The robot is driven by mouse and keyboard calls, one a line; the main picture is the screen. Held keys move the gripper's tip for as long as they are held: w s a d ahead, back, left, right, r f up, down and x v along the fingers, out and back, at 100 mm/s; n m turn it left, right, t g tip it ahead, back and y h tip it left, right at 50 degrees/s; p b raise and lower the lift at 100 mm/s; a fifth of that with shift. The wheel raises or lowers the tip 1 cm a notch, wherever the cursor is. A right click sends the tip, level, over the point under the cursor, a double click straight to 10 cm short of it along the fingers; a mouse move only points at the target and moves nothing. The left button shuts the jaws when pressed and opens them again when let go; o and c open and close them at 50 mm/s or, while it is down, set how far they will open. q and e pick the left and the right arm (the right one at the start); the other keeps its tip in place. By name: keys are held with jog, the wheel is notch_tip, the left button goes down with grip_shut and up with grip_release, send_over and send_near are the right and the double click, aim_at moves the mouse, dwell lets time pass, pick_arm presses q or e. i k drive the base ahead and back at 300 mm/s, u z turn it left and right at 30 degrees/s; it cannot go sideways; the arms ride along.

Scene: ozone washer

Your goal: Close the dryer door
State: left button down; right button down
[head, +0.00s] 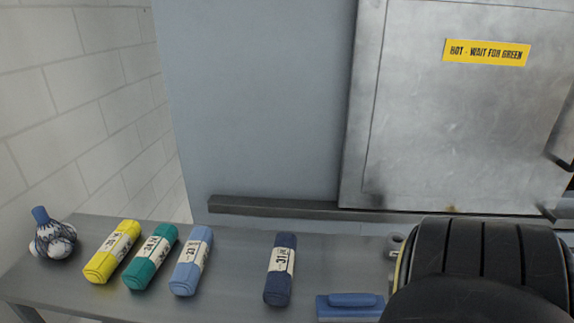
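A brushed metal dryer door (455,120) fills the upper right of the head view. It bears a yellow label (486,52) reading "HOT - WAIT FOR GREEN". A dark bar-like part, perhaps a handle, shows at the right picture edge beside the door and is cut off. I cannot tell from this view whether the door is fully shut or ajar. Neither of my grippers is in view. A black ribbed part at the lower right looks like my own arm and hides what is behind it.
A grey shelf (230,290) carries yellow, green, light blue and dark blue rolls (281,270), a netted bundle (53,238) at far left and a blue-handled tool (350,305). A grey rail (275,207) runs below the door. A white block wall (75,110) stands left.

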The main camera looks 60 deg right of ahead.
aim_at(454, 106)
jog(key=i, duration=0.65)
jog(key=z, duration=2.5)
